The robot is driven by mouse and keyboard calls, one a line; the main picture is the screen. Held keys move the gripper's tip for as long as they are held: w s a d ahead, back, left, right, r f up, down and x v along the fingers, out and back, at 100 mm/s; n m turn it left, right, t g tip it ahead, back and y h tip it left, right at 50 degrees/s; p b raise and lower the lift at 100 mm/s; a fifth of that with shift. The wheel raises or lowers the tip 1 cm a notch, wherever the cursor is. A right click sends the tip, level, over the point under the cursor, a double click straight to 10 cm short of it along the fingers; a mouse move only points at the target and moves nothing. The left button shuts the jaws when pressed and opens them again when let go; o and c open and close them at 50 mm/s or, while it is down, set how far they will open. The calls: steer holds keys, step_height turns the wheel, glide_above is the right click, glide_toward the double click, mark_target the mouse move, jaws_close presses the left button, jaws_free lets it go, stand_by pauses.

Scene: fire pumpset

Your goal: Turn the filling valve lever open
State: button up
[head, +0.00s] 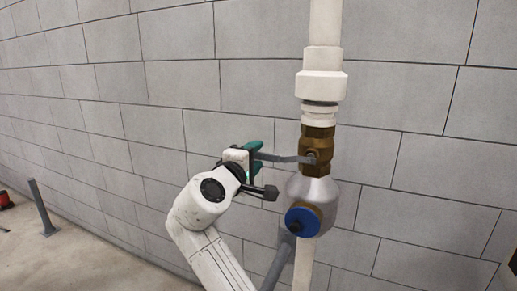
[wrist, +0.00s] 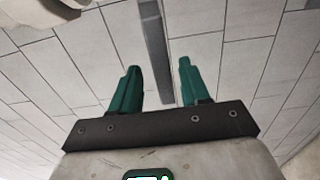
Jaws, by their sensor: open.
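The filling valve is a brass body (head: 316,150) on a vertical white pipe. Its grey lever (head: 285,158) sticks out to the left, roughly level, towards my gripper (head: 256,158). In the head view, the green fingers are at the lever's outer end. In the wrist view, my gripper (wrist: 159,68) is open, and the lever (wrist: 152,40) runs as a grey bar between the two green fingers. A gap shows on each side of it. I cannot tell how deep between the fingers the lever lies.
Below the valve is a silver fitting (head: 320,195) with a blue round part (head: 302,222). A grey block wall (head: 420,110) stands close behind the pipe. A grey post (head: 42,207) and a red object (head: 5,200) are far left. The floor at lower left is mostly clear.

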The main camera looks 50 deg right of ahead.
steer(key=shift+p+x, duration=0.3)
steer(key=shift+x, duration=1.4)
steer(key=shift+c, duration=0.4)
jaws_close()
